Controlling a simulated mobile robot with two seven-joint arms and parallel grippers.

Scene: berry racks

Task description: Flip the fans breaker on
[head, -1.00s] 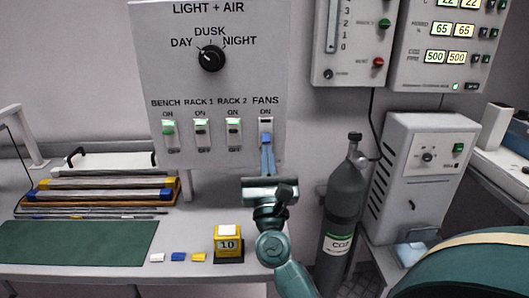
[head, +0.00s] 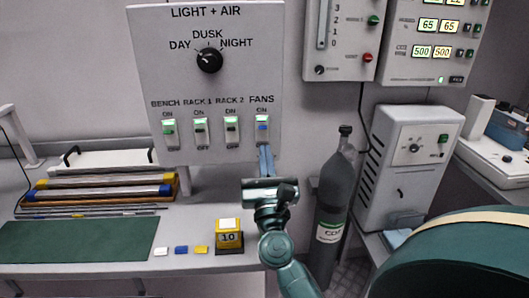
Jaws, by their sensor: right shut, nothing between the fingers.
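The fans breaker (head: 262,127) is at the right end of the breaker row on the Light + Air panel (head: 150,60). Its blue toggle sits toward the ON end, and a green light shows above it. My right gripper (head: 266,151) is shut and empty, with its narrow fingers pointing up just below the fans breaker. I cannot tell whether the fingertips touch the panel. The OFF end of this breaker is hard to make out behind the fingertips. My left gripper is not in view.
The bench (head: 168,132), rack 1 (head: 200,131) and rack 2 (head: 232,130) breakers stand left of it, all lit green. A dial (head: 209,60) sits above. A gas cylinder (head: 335,195) stands at right. A yellow block (head: 229,238) is on the bench below.

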